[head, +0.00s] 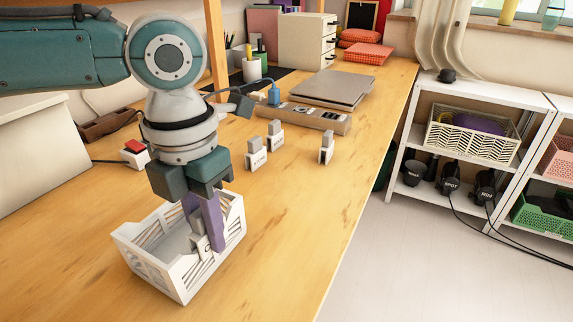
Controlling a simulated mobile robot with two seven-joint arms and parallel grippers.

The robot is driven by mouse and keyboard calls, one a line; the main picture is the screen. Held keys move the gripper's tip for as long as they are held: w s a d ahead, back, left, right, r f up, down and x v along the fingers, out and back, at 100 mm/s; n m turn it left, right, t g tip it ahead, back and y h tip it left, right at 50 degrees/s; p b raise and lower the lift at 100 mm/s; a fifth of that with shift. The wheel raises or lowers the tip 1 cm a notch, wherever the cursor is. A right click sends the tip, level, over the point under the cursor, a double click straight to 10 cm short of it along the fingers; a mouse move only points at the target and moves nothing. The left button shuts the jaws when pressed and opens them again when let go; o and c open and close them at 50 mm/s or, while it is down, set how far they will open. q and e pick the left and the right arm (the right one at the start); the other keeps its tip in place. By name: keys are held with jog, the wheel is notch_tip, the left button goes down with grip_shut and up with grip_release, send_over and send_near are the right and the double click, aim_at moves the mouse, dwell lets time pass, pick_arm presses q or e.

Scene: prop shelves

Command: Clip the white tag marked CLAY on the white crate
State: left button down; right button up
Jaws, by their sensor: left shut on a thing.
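The white crate (152,268) stands on the wooden bench at the lower left, open at the top with slatted walls. My left gripper (204,232) points down over the crate's right part. Its purple fingers are shut on a white tag (203,249) with a grey clip. A dark letter like a C shows on it; the rest of its marking is hidden or too small to read. The tag is at the crate's front right wall; I cannot tell whether its clip grips the rim. My right gripper is not in view.
Three more white tags with grey clips (256,154) (275,137) (326,148) stand on the bench behind the crate. A grey laptop-like slab (332,88) and a long box (305,117) lie farther back. The bench right of the crate is clear.

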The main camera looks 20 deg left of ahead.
pick_arm(q)
jog(key=shift+f+b, duration=0.3)
jog(key=shift+f, duration=0.55)
dwell(1.2)
jog(key=c, duration=0.7)
grip_release()
jog(key=shift+r, duration=0.1)
notch_tip(320, 180, up, 10)
jog(key=shift+f+p, duration=0.1)
jog(key=shift+p, duration=0.9)
